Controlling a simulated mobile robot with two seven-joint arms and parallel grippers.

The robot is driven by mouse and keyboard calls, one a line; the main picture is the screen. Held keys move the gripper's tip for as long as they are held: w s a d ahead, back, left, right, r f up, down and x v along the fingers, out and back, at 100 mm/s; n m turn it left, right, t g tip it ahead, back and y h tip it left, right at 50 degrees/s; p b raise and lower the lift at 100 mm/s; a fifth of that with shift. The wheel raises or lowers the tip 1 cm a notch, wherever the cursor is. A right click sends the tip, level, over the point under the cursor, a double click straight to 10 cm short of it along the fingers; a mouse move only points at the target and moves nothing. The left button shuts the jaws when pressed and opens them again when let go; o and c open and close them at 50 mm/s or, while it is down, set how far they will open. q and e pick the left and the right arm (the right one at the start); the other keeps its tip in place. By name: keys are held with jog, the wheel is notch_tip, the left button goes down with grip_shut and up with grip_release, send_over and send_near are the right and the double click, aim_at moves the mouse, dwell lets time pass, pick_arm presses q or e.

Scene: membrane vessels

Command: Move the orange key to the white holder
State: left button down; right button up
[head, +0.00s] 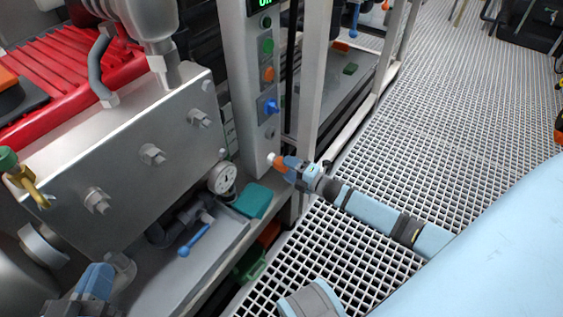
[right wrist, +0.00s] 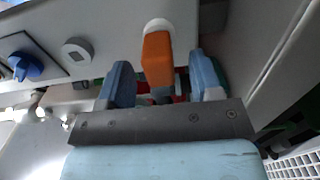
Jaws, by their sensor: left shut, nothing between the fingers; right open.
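The orange key (head: 279,163) is at the lower end of the grey control panel, with its inner end at the white round holder (head: 270,157). In the right wrist view the orange key (right wrist: 158,62) meets the white holder (right wrist: 158,25) and appears seated in it; the depth is hidden. My right gripper (head: 287,166) is open around the key. In the right wrist view its blue fingers (right wrist: 160,82) stand on either side of the key, with gaps visible. My left gripper (head: 97,278) is shut and empty at the bottom left, partly cut off by the frame edge.
The panel holds a blue knob (head: 267,106), an orange knob (head: 267,73), a green button (head: 266,45) and a grey socket (right wrist: 76,50). A bolted metal block (head: 140,160), gauge (head: 222,178) and blue-handled valve (head: 194,240) stand left. Grating floor (head: 470,110) is open right.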

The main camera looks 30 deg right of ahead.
pick_arm(q)
jog(key=r+p, duration=0.1)
jog(key=r, duration=0.1)
jog(key=r+n+t+p, duration=0.1)
jog(key=shift+s+d+r+p, duration=0.1)
jog(key=shift+s+d+p, duration=0.05)
jog(key=shift+s+p, duration=0.15)
pick_arm(e)
jog(key=v, duration=1)
jog(key=shift+s, duration=0.15)
